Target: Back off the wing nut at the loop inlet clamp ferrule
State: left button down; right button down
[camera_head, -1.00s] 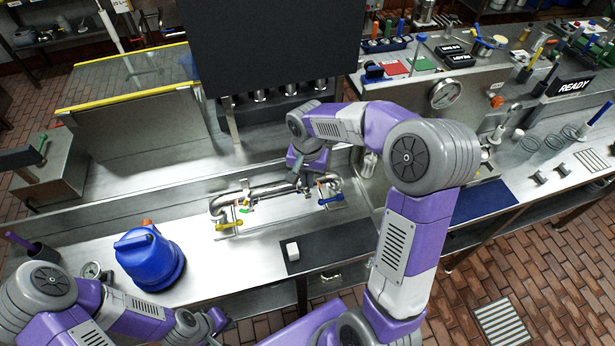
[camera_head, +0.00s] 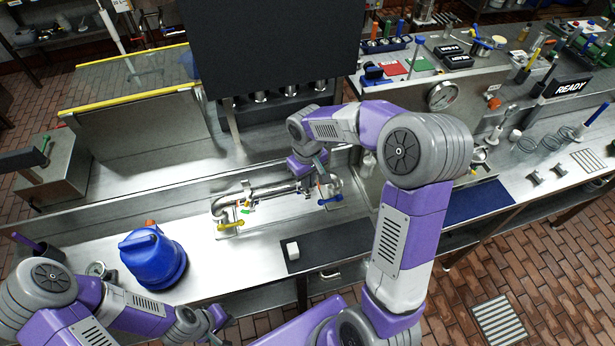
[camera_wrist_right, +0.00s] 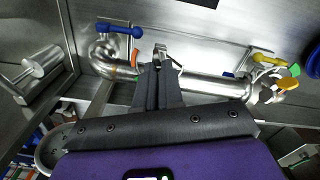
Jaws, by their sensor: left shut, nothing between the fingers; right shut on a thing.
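The steel pipe loop (camera_head: 262,191) lies in the sink-like bay, with a yellow-handled valve (camera_head: 230,225) at its left end and a blue-handled valve (camera_head: 331,199) at its right end. My right gripper (camera_head: 307,186) is over the loop's right part. In the right wrist view, my right gripper (camera_wrist_right: 158,78) is shut on the small metal wing nut (camera_wrist_right: 160,50) at the pipe clamp, between the blue handle (camera_wrist_right: 118,30) and the yellow handle (camera_wrist_right: 270,58). The fingers hide most of the nut. My left gripper (camera_head: 216,320) is shut and empty at the lower left, away from the loop.
A blue jug (camera_head: 151,258) stands left of the loop. A large dark panel (camera_head: 270,45) rises behind. The bay's walls are close around the right gripper.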

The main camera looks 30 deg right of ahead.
jog(key=n+p, duration=0.1)
jog(key=n, duration=0.5)
jog(key=shift+n+p, duration=0.3)
jog(key=shift+p, duration=0.1)
jog(key=n+p, duration=0.2)
jog(key=n, duration=0.4)
dwell(0.3)
jog(key=c, duration=1.3)
grip_release()
jog(key=shift+o, duration=0.2)
notch_tip(320, 180, up, 8)
jog(key=shift+f, duration=0.2)
